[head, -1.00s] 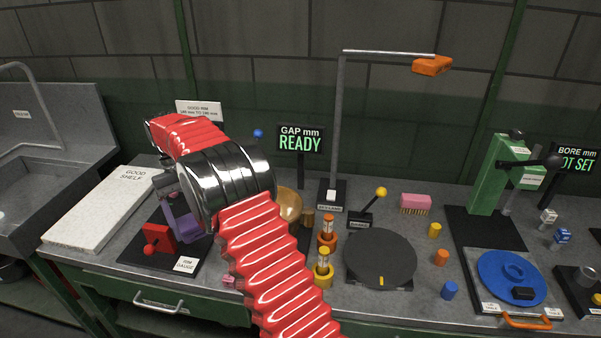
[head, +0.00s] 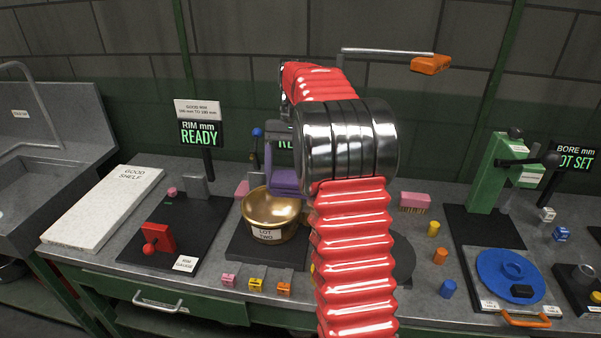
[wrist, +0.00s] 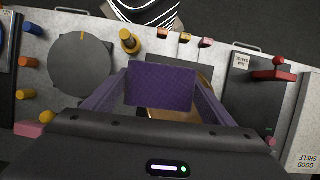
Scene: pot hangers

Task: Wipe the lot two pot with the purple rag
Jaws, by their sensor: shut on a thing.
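The lot two pot (head: 262,222) is a brass bowl with a white label, upright on a dark plate left of my arm in the head view. The purple rag (wrist: 160,85) is held flat between my gripper's fingers (wrist: 160,98). In the head view my gripper (head: 284,182) hangs over the back right part of the pot's rim, with purple cloth at its lower end. I cannot tell whether the rag touches the pot.
The rim gauge (head: 172,240) with its red clamp stands left of the pot. Small coloured blocks (head: 256,284) lie in front. A dark turntable (wrist: 80,64) is on the other side.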

